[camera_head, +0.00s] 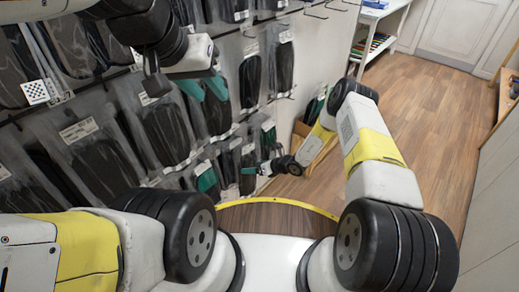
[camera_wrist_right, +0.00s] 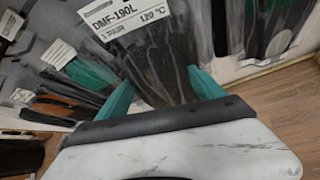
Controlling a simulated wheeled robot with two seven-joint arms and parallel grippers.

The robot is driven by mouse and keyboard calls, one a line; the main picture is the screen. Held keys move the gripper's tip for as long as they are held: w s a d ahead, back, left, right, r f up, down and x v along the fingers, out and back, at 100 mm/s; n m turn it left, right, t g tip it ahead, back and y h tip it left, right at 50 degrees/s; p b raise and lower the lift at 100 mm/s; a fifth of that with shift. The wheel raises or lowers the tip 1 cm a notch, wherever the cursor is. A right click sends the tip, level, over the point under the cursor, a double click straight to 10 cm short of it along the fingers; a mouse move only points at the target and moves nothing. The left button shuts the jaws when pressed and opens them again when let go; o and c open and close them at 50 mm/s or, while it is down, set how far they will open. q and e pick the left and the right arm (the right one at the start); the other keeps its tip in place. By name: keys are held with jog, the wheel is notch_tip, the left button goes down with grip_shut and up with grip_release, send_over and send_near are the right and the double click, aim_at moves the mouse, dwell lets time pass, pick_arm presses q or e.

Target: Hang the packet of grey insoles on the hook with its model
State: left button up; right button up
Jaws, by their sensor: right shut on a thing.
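In the right wrist view, a clear packet with dark grey insoles (camera_wrist_right: 160,65) and a white label reading "DMF-190L 120 °C" is between the teal fingers of my right gripper (camera_wrist_right: 163,93). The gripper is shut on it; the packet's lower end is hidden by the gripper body. In the head view, my right gripper (camera_head: 264,168) is low by the right part of the rack, small and partly lost among packets. My left gripper (camera_head: 204,88) has its teal fingers apart, in front of hanging packets of dark insoles (camera_head: 168,132). I see nothing held in it.
The wall rack carries several rows of hanging packets, some with teal insoles (camera_head: 207,180). Bare hooks (camera_head: 316,13) show at the top. A cardboard box (camera_head: 312,148) stands beyond the right gripper. A white shelf (camera_head: 382,12) is at the back. The wooden floor (camera_head: 425,95) is clear.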

jog(key=shift+w+a+f, duration=0.1)
jog(key=shift+w+a, duration=0.6)
jog(key=shift+a, duration=0.25)
jog(key=shift+w+a+f, duration=0.1)
jog(key=shift+w+a, duration=0.6)
jog(key=shift+a, duration=0.25)
jog(key=shift+x, duration=0.8)
jog(key=shift+w, duration=0.1)
jog(key=o, duration=1.9)
jog(key=shift+o, duration=0.2)
jog(key=shift+d, duration=0.1)
